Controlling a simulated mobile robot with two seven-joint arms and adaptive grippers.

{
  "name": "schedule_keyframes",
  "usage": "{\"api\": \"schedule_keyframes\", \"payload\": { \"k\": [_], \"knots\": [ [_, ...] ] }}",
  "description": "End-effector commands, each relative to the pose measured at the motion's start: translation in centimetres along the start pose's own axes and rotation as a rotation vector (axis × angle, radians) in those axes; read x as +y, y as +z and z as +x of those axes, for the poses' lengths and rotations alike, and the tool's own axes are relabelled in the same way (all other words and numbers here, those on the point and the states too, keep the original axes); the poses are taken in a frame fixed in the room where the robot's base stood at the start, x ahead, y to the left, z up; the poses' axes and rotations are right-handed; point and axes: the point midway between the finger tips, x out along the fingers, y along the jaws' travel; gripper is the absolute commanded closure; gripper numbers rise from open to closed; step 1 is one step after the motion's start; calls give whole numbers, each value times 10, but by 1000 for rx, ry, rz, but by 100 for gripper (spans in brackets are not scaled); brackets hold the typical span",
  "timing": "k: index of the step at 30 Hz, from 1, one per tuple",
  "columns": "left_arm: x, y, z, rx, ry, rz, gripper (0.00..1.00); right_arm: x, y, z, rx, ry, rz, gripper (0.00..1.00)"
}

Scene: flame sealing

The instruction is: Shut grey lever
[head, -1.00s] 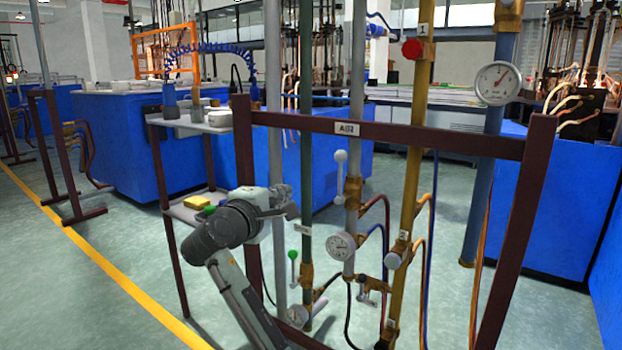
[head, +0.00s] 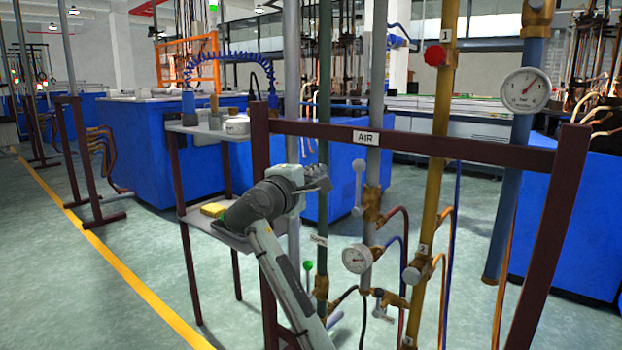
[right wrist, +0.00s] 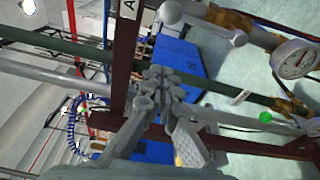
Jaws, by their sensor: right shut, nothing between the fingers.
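The grey lever (head: 359,183) is on the grey pipe under the AIR sign, at a brass valve (head: 372,204). It stands upright along the pipe with its ball end up. In the right wrist view the grey lever (right wrist: 203,22) lies near the top, ball end to the left. My right gripper (head: 322,180) is shut and empty, left of the lever and apart from it, at about the same height in the head view. In the right wrist view the gripper (right wrist: 165,85) is below the lever, with a gap between. My left gripper is not in view.
A dark red frame (head: 458,148) spans the pipes. A green-knobbed lever (head: 308,268) and a pressure gauge (head: 357,259) sit lower down. A brass-coloured pipe (head: 437,165) with a red knob (head: 435,55) stands to the right. A shelf (head: 215,132) is behind my arm.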

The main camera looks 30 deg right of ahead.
Motion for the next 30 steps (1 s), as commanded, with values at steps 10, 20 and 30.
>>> {"api": "schedule_keyframes", "payload": {
  "k": [10, 20, 30],
  "knots": [
    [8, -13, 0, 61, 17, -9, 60, 0, 24, 47, -1, 1, 0, 100],
    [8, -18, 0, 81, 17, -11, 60, 0, 39, 50, 1, 0, 0, 100],
    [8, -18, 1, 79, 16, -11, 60, 0, 40, 51, 1, 0, 4, 100]
  ]
}}
